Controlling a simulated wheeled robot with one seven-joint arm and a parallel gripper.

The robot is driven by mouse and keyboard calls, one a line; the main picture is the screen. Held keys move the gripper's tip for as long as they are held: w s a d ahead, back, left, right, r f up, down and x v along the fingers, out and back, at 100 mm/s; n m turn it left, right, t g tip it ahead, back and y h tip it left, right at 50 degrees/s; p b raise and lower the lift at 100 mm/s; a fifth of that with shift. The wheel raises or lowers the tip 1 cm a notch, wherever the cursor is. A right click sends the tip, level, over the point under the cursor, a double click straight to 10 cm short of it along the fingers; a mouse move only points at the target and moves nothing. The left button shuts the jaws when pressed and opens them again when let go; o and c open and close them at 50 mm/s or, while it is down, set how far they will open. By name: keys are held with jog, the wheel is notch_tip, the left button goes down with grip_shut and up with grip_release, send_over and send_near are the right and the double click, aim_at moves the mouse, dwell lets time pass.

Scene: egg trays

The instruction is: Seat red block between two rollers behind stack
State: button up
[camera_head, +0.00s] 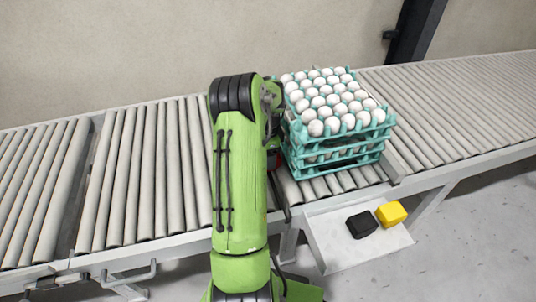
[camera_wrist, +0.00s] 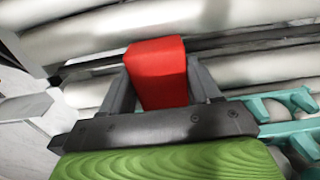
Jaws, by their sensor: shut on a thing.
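The red block (camera_wrist: 158,72) is held between the two dark fingers of my gripper (camera_wrist: 160,78) in the wrist view. Grey rollers (camera_wrist: 225,72) lie beyond and under it. I cannot tell whether the block touches them. The stack of teal egg trays (camera_head: 335,160) stands on the conveyor in the head view, just right of my arm. Part of a teal tray (camera_wrist: 280,128) shows at the lower right in the wrist view, beside my gripper. In the head view my green arm hides the gripper and nearly all of the block.
White eggs (camera_head: 330,97) fill the top tray. Conveyor rollers (camera_head: 150,165) are bare left of my arm, and more rollers (camera_head: 460,95) are bare right of the stack. A low side shelf (camera_head: 345,250) in front holds a black block (camera_head: 361,225) and a yellow block (camera_head: 391,213).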

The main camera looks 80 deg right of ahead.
jog(key=shift+f, duration=0.3)
jog(key=o, duration=1.3)
jog(key=shift+o, duration=0.2)
jog(key=shift+r, duration=0.1)
notch_tip(320, 180, up, 16)
jog(key=p, duration=0.4)
jog(key=shift+f, duration=0.2)
